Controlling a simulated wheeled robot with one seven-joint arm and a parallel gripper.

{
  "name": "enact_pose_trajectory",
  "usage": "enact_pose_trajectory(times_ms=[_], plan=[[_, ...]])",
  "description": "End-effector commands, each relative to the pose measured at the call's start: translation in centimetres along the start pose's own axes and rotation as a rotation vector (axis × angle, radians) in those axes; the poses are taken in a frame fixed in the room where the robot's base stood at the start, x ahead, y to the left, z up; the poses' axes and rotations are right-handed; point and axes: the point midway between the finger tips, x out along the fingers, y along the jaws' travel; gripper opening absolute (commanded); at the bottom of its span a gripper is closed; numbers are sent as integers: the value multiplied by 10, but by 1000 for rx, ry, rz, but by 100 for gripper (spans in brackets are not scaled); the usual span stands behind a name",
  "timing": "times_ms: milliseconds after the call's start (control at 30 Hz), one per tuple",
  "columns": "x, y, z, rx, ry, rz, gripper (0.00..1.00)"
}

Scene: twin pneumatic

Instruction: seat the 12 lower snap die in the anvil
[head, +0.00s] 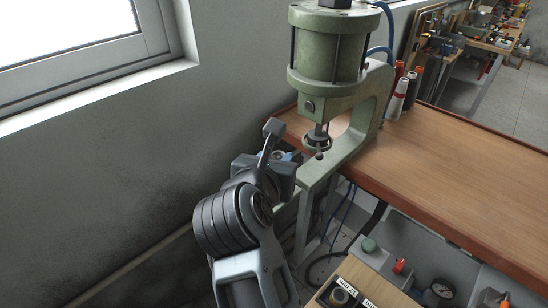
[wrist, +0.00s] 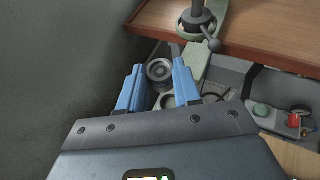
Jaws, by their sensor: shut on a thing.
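My gripper (wrist: 160,74) has two blue fingers, closed on a round grey metal die (wrist: 159,70) with a ringed face. In the head view my gripper (head: 287,157) is left of the green press (head: 328,60), beside its lower arm (head: 318,175). The die is mostly hidden there by my wrist. The press's upper spindle (head: 318,138) shows to the right of my gripper, and again at the top of the wrist view (wrist: 197,20). I cannot clearly make out the anvil's seat. A pale ring (wrist: 170,102) shows between the fingers, below the die in the picture.
The wooden bench top (head: 450,170) is mostly clear. Thread cones (head: 398,98) stand behind the press. A wall with a window is close on the left. At the lower right are a grey panel with a green button (head: 369,244) and a wooden tray (head: 352,270) with labelled parts.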

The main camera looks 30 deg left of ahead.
Motion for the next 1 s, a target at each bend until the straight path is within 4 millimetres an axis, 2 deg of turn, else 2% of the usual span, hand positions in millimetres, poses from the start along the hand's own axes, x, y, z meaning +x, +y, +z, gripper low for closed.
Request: enact_pose_trajectory(times_ms=[267, 800, 1000], plan=[[2, 0, -9, -6, 0, 8, 0], [19, 0, -50, -6, 0, 7, 0], [21, 0, -54, -5, -1, 7, 0]])
